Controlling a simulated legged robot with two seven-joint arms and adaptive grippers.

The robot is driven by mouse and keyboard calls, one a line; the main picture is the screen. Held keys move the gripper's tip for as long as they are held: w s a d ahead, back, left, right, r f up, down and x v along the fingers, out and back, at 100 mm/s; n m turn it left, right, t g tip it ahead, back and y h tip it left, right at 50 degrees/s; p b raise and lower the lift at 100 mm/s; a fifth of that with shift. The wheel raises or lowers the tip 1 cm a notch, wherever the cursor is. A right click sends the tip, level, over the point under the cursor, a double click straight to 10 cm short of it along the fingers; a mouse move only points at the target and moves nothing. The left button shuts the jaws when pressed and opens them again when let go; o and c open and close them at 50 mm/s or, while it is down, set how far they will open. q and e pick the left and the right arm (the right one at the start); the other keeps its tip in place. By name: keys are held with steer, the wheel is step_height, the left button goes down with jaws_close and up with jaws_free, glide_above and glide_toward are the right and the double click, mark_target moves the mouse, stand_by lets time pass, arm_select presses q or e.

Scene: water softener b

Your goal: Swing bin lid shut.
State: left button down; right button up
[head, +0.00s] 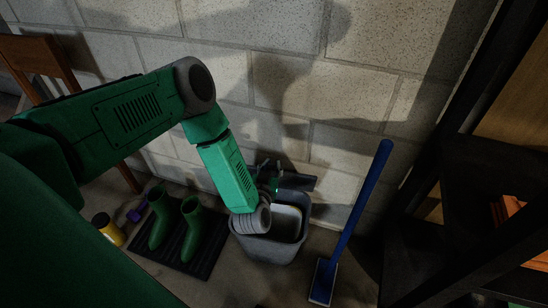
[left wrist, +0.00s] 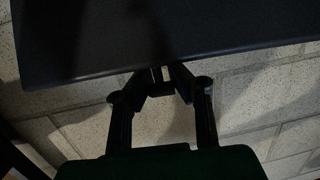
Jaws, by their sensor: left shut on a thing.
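The grey bin (head: 272,247) stands on the floor against the block wall, its mouth open. Its dark lid (head: 302,181) is raised at the back of the bin, near the wall. My left arm reaches down over the bin, and my left gripper (head: 270,186) is at the lid, partly hidden by my wrist. In the left wrist view the lid (left wrist: 180,38) fills the top, and the left gripper's fingers (left wrist: 162,80) are shut on its edge. My right gripper is not in view.
A blue-handled broom or mop (head: 356,212) leans on the wall right of the bin. Green boots (head: 191,230) stand on a dark mat (head: 207,266) to the left, near a yellow can (head: 108,229). A wooden chair (head: 42,58) is at far left. A dark shelf frame (head: 437,165) blocks the right.

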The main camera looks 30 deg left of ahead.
arm_select(q)
steer(key=shift+s+d+f, duration=0.25)
steer(key=shift+s, duration=0.4)
steer(key=shift+s+d+f, duration=0.2)
steer(key=shift+s+f, duration=0.05)
steer(key=shift+s, duration=0.35)
steer(key=s+d+f+b, duration=0.1)
steer(key=s+d+f, duration=0.2)
steer(key=s+f, duration=0.1)
steer(key=shift+s+f, duration=0.15)
steer(key=shift+s, duration=0.5)
steer(key=s+d+f+b, duration=0.2)
steer(key=s+f+b, duration=0.1)
steer(key=f, duration=0.3)
steer(key=shift+s, duration=0.4)
steer(key=shift+d, duration=0.1)
